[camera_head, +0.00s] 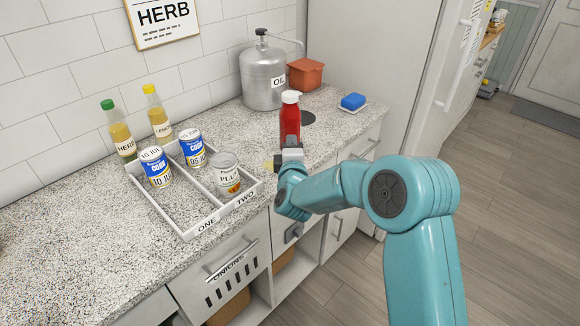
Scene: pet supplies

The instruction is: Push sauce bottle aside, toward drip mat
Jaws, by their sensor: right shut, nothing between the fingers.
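The red sauce bottle (290,121) with a white cap stands upright on the speckled counter. A dark round drip mat (307,118) lies flat just behind and to the right of it, partly hidden by the bottle. My right gripper (291,153) is shut and empty, right in front of the bottle's lower part and hiding its base. I cannot tell whether it touches the bottle. My left gripper is not in view.
A grey oil can (264,77) and an orange pot (305,74) stand behind the bottle. A blue sponge (353,101) sits on a dish to the right. A divided tray (188,232) with several cans is at left, near two bottles (157,117).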

